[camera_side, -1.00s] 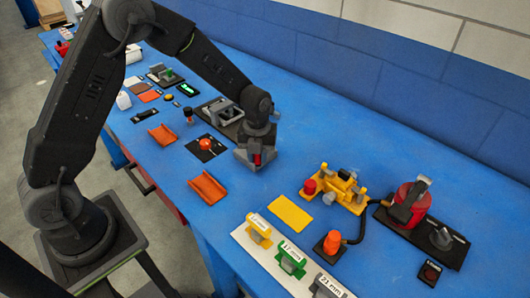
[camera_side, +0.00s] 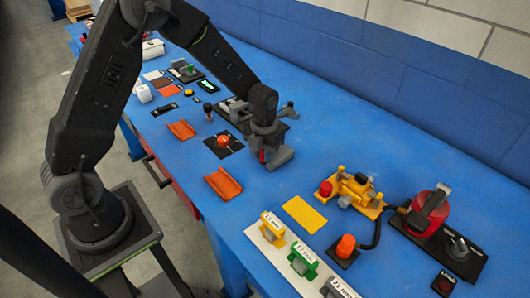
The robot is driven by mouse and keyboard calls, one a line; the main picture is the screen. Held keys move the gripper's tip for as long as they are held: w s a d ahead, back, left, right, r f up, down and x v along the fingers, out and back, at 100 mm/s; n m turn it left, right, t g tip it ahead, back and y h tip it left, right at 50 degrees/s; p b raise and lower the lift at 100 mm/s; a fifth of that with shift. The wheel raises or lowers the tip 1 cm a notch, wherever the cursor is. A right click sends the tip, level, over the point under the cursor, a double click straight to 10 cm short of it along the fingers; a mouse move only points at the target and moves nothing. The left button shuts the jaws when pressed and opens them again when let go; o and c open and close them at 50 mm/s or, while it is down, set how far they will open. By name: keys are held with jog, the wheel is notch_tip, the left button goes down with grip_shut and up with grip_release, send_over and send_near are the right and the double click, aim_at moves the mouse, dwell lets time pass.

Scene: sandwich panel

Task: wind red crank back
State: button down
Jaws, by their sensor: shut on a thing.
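My gripper (camera_side: 267,157) points down at the near end of a dark plate that carries a grey vise-like fixture (camera_side: 236,108). It is shut on a small red part (camera_side: 262,156), which looks like the red crank's handle. Only a short upright piece of red shows between the grey jaws. The rest of the crank is hidden behind my gripper and wrist, so its angle cannot be told.
Orange angled channels (camera_side: 222,184) lie left of my gripper, with an orange-red button on a black plate (camera_side: 223,141) between. A yellow fixture (camera_side: 355,190), a red drum (camera_side: 425,208) and a white strip of coloured blocks (camera_side: 262,255) stand to the right. Blue table behind is clear.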

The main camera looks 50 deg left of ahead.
jog(key=c, duration=0.9)
grip_release()
jog(key=shift+c, duration=0.2)
notch_tip(320, 180, up, 14)
jog(key=shift+f, duration=0.1)
jog(key=shift+c, duration=0.3)
